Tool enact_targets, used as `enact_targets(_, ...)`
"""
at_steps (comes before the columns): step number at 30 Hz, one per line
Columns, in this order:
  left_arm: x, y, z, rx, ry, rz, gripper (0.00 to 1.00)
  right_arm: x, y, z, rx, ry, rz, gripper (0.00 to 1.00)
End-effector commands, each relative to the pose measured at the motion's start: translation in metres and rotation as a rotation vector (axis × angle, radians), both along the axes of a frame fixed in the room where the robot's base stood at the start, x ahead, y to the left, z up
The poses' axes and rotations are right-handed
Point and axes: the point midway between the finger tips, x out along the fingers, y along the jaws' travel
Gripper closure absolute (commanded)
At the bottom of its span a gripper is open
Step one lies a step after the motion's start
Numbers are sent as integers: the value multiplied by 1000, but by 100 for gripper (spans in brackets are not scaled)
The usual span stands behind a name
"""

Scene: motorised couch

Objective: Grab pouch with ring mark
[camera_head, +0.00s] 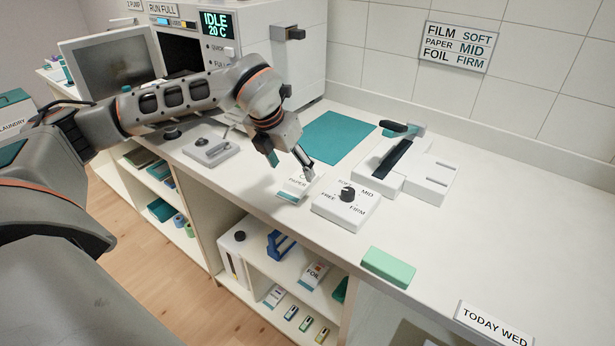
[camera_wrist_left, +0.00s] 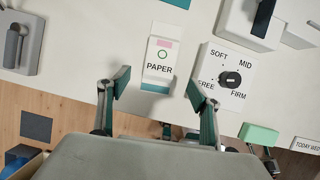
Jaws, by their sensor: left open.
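A white pouch marked PAPER (camera_head: 296,189) lies on the counter, partly covered by my gripper in the head view. In the left wrist view the pouch (camera_wrist_left: 158,63) shows a small teal ring mark, a pink strip and a teal lower end. My left gripper (camera_head: 290,168) is open and empty just above and behind the pouch. In the left wrist view my left gripper (camera_wrist_left: 158,90) has its two fingers spread, one to each side of the pouch's lower end, not touching it as far as I can see. My right gripper is not in view.
A dial box (camera_head: 345,208) marked SOFT, MID, FIRM and FREE stands close right of the pouch. A white device with a black lever (camera_head: 395,155), a teal mat (camera_head: 335,136) and a green block (camera_head: 388,266) are also on the counter. A FOIL pouch (camera_head: 314,275) is on the shelf below.

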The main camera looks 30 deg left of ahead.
Motion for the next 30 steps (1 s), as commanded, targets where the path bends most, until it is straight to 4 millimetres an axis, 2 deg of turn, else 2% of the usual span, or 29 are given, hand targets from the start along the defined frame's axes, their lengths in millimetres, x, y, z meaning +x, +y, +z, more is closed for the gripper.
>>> enact_targets(6,10,0,-20,-1,1,-1,36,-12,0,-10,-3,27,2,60)
enact_targets(15,31,0,-55,-1,2,-2,36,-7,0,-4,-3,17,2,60)
enact_targets(25,34,1,-61,-1,0,-1,36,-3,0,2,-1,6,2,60)
enact_targets(26,34,1,-61,-1,0,-1,41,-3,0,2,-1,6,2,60)
enact_targets(30,34,1,-61,-1,0,-1,76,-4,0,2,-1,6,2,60)
